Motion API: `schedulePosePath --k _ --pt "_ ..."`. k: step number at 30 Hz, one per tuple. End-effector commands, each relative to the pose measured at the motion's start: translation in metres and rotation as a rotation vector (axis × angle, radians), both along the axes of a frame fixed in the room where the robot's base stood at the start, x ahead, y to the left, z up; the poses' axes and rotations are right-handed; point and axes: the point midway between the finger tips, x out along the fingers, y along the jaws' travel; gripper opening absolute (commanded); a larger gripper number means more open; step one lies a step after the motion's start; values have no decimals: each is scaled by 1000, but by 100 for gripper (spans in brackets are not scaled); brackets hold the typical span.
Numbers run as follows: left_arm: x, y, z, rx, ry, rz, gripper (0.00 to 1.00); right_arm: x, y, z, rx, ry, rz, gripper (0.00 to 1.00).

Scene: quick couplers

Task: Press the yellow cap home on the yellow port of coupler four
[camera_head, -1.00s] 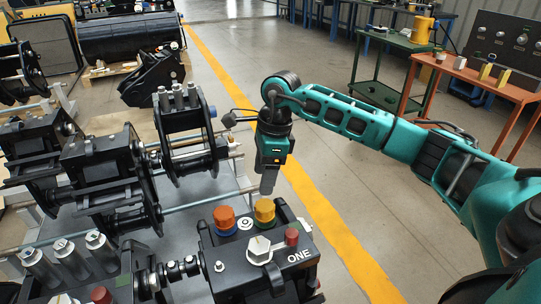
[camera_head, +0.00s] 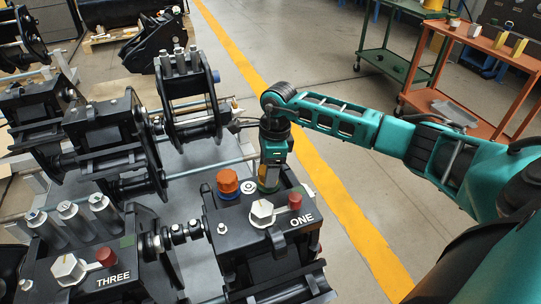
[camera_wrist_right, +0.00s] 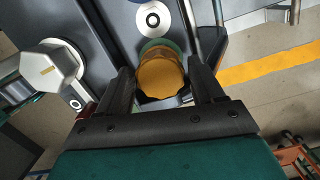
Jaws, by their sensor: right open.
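The yellow cap (camera_wrist_right: 160,78) sits on a port with a green ring (camera_wrist_right: 162,44) on the coupler marked ONE (camera_head: 266,250). In the head view the cap (camera_head: 268,184) is mostly hidden by my right gripper (camera_head: 269,176). My right gripper points down over the cap. In the right wrist view its open fingers (camera_wrist_right: 163,84) stand either side of the cap; whether they touch it I cannot tell. No label FOUR can be read in view. My left gripper is not in view.
An orange cap (camera_head: 228,182) on a blue ring stands left of the yellow cap. A hex knob (camera_head: 262,211) and a red knob (camera_head: 295,200) are in front. The coupler marked THREE (camera_head: 100,262) is at lower left.

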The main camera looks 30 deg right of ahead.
Motion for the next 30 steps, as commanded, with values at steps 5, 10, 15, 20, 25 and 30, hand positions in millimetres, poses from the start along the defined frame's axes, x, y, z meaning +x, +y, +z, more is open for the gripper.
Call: schedulePosePath --k 5,10,15,20,25,30 --pt "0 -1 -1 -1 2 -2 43 0 1 -7 0 0 -1 67" --pt "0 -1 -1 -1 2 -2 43 0 1 -8 0 0 -1 67" --pt "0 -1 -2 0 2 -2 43 0 1 -7 0 0 -1 56" --pt "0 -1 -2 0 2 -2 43 0 1 -7 0 0 -1 41" --pt "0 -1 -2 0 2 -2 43 0 1 -7 0 0 -1 25" --pt "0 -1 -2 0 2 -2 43 0 1 -7 0 0 -1 39"
